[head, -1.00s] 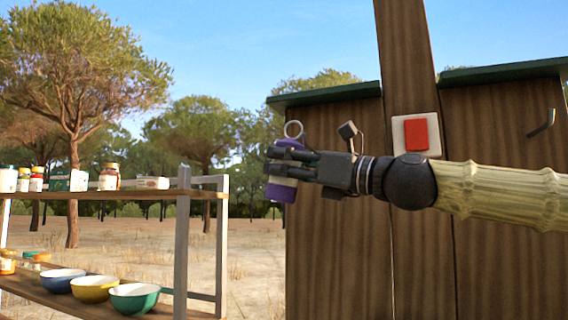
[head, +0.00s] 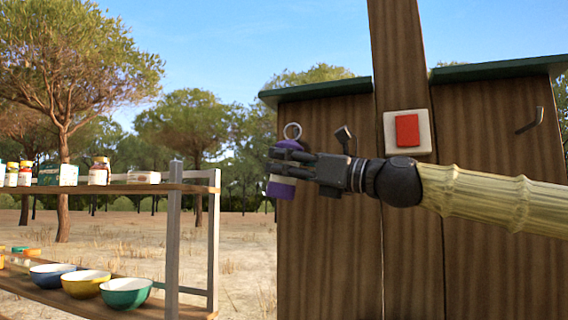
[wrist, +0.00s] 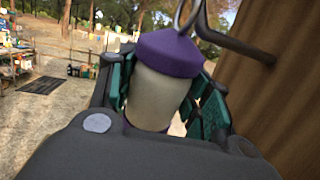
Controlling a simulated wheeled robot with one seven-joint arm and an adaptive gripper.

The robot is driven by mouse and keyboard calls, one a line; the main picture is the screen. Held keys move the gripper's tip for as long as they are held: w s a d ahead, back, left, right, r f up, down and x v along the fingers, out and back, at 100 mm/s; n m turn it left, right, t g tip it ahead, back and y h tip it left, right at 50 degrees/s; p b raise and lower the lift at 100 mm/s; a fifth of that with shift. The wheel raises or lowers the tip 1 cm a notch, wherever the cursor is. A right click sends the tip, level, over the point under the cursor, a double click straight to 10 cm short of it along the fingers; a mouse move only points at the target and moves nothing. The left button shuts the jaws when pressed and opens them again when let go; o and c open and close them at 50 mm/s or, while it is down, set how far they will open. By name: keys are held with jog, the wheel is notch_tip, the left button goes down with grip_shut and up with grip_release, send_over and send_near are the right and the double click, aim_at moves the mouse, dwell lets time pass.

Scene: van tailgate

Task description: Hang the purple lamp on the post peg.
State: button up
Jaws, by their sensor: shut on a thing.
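The purple lamp (head: 280,188) has a purple cap, a pale body and a ring (head: 292,131) on top. My gripper (head: 292,163) is shut around its middle and holds it in the air, nearly upright, left of the wooden post (head: 402,60). In the wrist view the lamp (wrist: 158,98) sits between the finger pads. A dark bent peg (wrist: 238,43) juts from the wood at right, close to the lamp's ring. I cannot tell whether they touch. In the head view I cannot clearly make out this peg. Another bent hook (head: 530,122) shows on the right panel.
A red block on a pale plate (head: 408,131) is fixed to the post. Wooden panels with green tops (head: 310,90) stand behind my arm. A shelf (head: 173,230) with jars above and bowls (head: 127,292) below stands at left. Open ground lies between.

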jog(key=shift+w+d+f, duration=0.1)
jog(key=shift+w+d, duration=0.05)
jog(key=shift+w, duration=0.3)
jog(key=shift+w+d+f, duration=0.1)
jog(key=shift+w, duration=0.35)
jog(key=shift+w+d+f+b, duration=0.15)
jog(key=shift+w+f+b, duration=0.35)
jog(key=shift+w+f, duration=0.15)
jog(key=shift+s, duration=0.1)
jog(key=o, duration=1.2)
jog(key=shift+o, duration=0.2)
jog(key=shift+f, duration=0.1)
jog(key=shift+d, duration=0.1)
jog(key=v, duration=1.2)
